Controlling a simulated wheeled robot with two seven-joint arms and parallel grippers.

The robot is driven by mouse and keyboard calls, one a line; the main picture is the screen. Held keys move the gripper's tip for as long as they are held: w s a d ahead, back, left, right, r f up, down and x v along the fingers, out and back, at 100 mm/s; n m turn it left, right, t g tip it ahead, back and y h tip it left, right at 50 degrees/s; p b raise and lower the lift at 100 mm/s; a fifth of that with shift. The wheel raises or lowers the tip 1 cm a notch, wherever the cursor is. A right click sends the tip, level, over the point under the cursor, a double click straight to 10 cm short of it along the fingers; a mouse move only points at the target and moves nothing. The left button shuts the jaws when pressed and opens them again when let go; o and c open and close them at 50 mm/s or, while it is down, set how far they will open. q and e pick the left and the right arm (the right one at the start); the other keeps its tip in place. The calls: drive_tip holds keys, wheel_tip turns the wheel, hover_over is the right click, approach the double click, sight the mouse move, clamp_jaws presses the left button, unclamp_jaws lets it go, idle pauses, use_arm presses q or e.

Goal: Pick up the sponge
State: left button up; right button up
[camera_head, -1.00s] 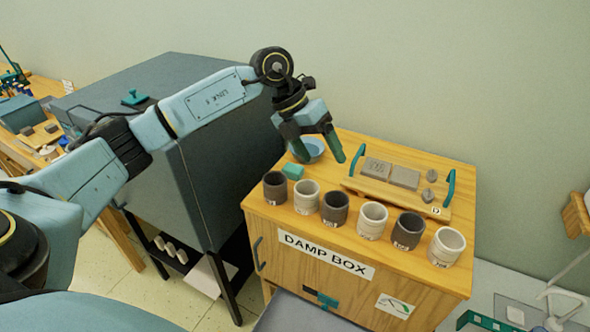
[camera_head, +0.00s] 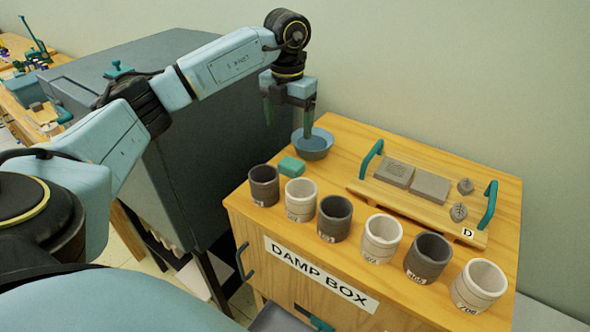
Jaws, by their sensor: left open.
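A small teal block, which looks like the sponge (camera_head: 291,166), lies on the wooden top of the damp box, in front of a blue bowl (camera_head: 314,148) and behind the dark and white cups. My left gripper (camera_head: 288,120) is open and empty, pointing down above and behind the sponge. Its right finger overlaps the bowl in the picture; I cannot tell whether it touches the bowl. My right gripper is not in view.
A row of dark and white cups (camera_head: 335,217) stands along the front of the damp box (camera_head: 258,228). A wooden tray (camera_head: 361,188) with teal handles holds grey blocks to the right. A large dark grey cabinet (camera_head: 200,150) stands on the left, close to my left arm.

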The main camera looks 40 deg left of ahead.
use_arm(q)
hover_over(291, 162)
drive_tip(key=f, duration=0.5)
drive_tip(key=shift+s+a+f, duration=0.1)
drive_tip(key=shift+a+f, duration=0.2)
drive_tip(key=shift+f, duration=0.05)
drive_tip(key=shift+d+f+p, duration=0.2)
drive_tip(key=shift+f+p, duration=0.05)
drive_tip(key=shift+f, duration=1.15)
drive_tip(key=shift+d+f+p, duration=0.15)
drive_tip(key=shift+f+p, duration=0.1)
drive_tip(key=shift+f, duration=1.15)
drive_tip(key=c, duration=1)
wheel_tip(291, 162, up, 10)
drive_tip(key=shift+r+b, duration=0.1)
drive_tip(key=shift+b, duration=0.2)
drive_tip(key=shift+c, duration=0.3)
drive_tip(key=o, duration=0.4)
drive_tip(key=c, duration=0.3)
